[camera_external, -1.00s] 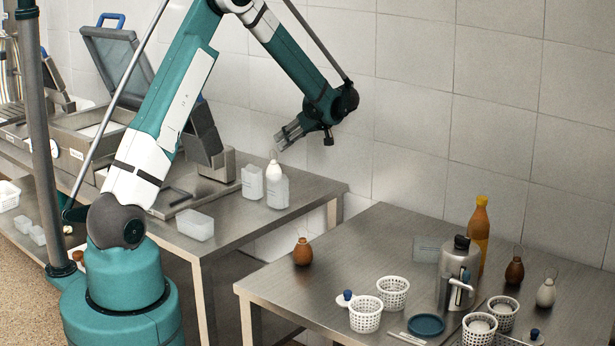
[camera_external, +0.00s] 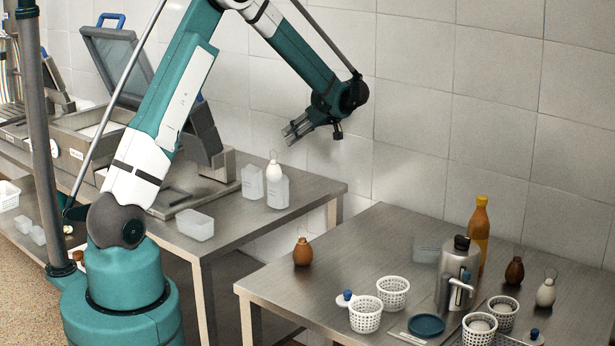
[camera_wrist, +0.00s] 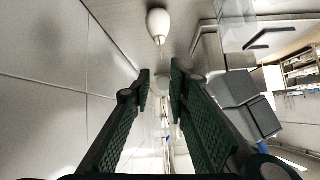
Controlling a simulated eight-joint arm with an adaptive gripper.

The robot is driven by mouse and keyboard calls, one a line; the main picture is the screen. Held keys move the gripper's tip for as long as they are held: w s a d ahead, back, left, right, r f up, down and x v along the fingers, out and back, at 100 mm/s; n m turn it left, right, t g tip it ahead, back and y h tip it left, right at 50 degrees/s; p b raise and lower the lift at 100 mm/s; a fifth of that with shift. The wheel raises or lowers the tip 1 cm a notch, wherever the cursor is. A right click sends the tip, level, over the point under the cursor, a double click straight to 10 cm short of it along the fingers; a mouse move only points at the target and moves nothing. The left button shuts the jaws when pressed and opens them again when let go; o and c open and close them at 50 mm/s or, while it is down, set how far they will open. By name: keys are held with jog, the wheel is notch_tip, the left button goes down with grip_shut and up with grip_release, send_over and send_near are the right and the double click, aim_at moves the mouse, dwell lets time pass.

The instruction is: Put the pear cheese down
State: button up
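A white pear cheese (camera_external: 274,172) with a thin string loop at its top sits upright at the top of a translucent container (camera_external: 278,192) on the back steel table. I cannot tell whether it rests on or partly inside it. A white pear shape with a string also shows in the wrist view (camera_wrist: 158,22), beyond the fingertips. My gripper (camera_external: 287,132) is above and slightly right of the cheese, apart from it. In the wrist view my gripper (camera_wrist: 160,78) has a gap between its fingers, with nothing clearly held there.
Another translucent container (camera_external: 252,182) stands just left, and a low tub (camera_external: 195,225) nearer. The front table holds brown pear cheeses (camera_external: 303,252), another white one (camera_external: 545,293), perforated baskets (camera_external: 366,316), a metal jug (camera_external: 458,275) and an orange bottle (camera_external: 480,232). The tiled wall is close behind.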

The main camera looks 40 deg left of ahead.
dwell(0.3)
jog(key=s+d+r+m+t+h, duration=0.2)
jog(key=s+d+r+m, duration=0.2)
jog(key=s+r, duration=0.4)
jog(key=s+d+r+m+t+h, duration=0.1)
jog(key=s+d+r+m+h, duration=0.35)
jog(key=s, duration=0.65)
jog(key=s+d+m+t+h, duration=0.2)
jog(key=s+d+m, duration=0.2)
jog(key=s, duration=0.9)
jog(key=s+d+m+t+h, duration=0.2)
jog(key=s+d+m, duration=0.2)
jog(key=s+d, duration=0.6)
jog(key=s, duration=0.3)
jog(key=shift+o, duration=0.3)
jog(key=shift+s+f, duration=0.1)
jog(key=shift+f, duration=0.05)
